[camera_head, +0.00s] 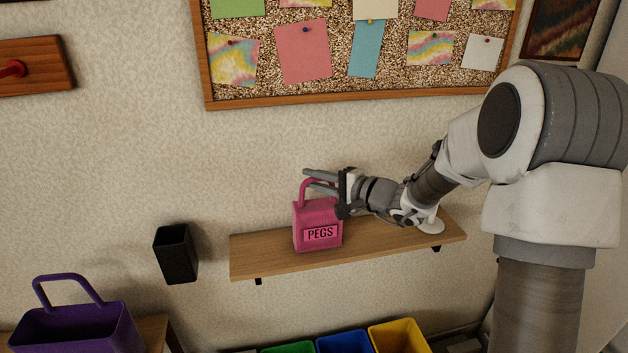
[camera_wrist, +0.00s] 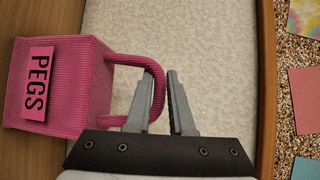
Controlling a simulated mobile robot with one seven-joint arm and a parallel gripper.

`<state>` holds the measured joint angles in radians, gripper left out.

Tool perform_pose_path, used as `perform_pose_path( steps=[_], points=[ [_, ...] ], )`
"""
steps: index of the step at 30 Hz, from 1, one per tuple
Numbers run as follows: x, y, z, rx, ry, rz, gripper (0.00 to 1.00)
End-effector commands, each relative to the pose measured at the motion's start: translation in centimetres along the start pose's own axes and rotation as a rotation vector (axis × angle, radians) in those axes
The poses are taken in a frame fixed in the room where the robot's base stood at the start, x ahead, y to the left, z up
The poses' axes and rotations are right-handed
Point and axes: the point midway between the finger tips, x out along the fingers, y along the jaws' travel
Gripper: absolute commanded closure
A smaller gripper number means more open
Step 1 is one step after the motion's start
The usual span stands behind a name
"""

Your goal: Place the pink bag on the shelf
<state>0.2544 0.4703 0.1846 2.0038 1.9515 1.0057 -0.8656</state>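The pink bag (camera_head: 308,231), labelled PEGS, appears to stand upright on the wooden wall shelf (camera_head: 385,248), left of the shelf's middle. Its loop handle points up. My gripper (camera_head: 306,177) reaches in from the right at the handle, its fingers on either side of the handle bar. In the wrist view the pink bag (camera_wrist: 82,75) is at left, and the handle (camera_wrist: 125,60) passes between the fingertips (camera_wrist: 160,75). A narrow gap shows between the bar and the right finger, so the gripper looks slightly open around it.
A black holder (camera_head: 176,254) is on the wall left of the shelf. A purple basket (camera_head: 75,332) stands at lower left. Green, blue and yellow bins (camera_head: 400,338) are below the shelf. A cork board (camera_head: 350,100) hangs above. The shelf's left end is clear.

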Motion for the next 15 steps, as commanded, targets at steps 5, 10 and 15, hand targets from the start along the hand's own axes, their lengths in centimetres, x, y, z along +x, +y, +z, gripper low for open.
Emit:
perform_pose_path(
  steps=[5, 10, 15],
  points=[
    [-0.01, -0.05, 0.0, 0.0, 0.0, 0.0, 0.53],
    [-0.01, -0.06, 0.0, 0.0, 0.0, 0.0, 0.53],
    [-0.07, -0.39, 0.04, 0.001, 0.0, 0.0, 0.53]
  ],
)
